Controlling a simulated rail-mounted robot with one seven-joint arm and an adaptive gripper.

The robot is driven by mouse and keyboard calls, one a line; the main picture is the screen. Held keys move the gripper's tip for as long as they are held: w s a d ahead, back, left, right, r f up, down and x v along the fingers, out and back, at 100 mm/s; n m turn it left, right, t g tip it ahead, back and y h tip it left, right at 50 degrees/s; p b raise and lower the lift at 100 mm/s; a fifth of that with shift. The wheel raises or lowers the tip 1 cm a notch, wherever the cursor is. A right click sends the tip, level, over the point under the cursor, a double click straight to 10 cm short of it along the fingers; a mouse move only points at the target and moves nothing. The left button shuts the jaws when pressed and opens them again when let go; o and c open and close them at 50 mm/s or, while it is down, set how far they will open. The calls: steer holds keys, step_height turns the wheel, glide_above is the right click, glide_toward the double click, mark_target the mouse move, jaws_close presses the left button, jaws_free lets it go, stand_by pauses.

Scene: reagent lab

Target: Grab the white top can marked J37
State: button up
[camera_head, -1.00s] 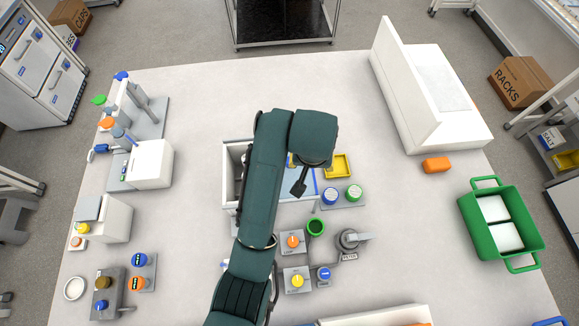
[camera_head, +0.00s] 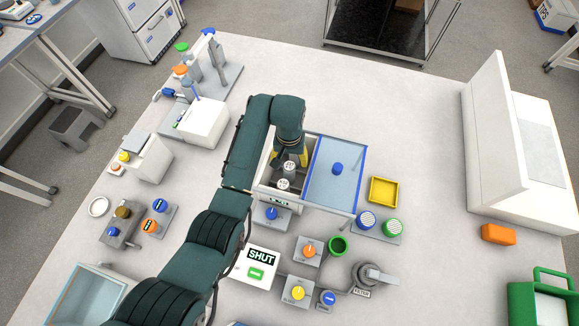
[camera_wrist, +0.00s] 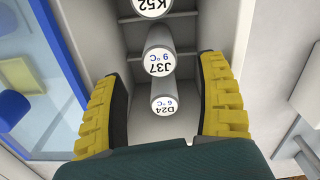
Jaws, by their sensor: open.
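The white-topped can marked J37 (camera_wrist: 159,62) stands in the middle of a row in the wrist view, with "9 °C" under its mark. The can K52 (camera_wrist: 153,8) is beyond it and the can D24 (camera_wrist: 164,104) is nearer. My gripper (camera_wrist: 162,78) is open; its yellow fingers are on either side of the row, apart from the cans. In the head view my gripper (camera_head: 288,158) is at the open box (camera_head: 275,196), where two white can tops (camera_head: 287,175) show. Their marks are too small to read there, and my arm hides part of the box.
A blue-framed pane (camera_head: 335,172) with a blue knob lies right of the box opening. A yellow tray (camera_head: 383,192) and blue and green striped caps (camera_head: 379,224) are further right. A SHUT panel (camera_head: 262,255) and several knobs are in front. Box walls flank the fingers closely.

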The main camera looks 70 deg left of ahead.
mark_target(289, 165)
step_height(289, 165, down, 6)
steer(key=shift+r, duration=0.15)
jaws_close()
stand_by(0.3)
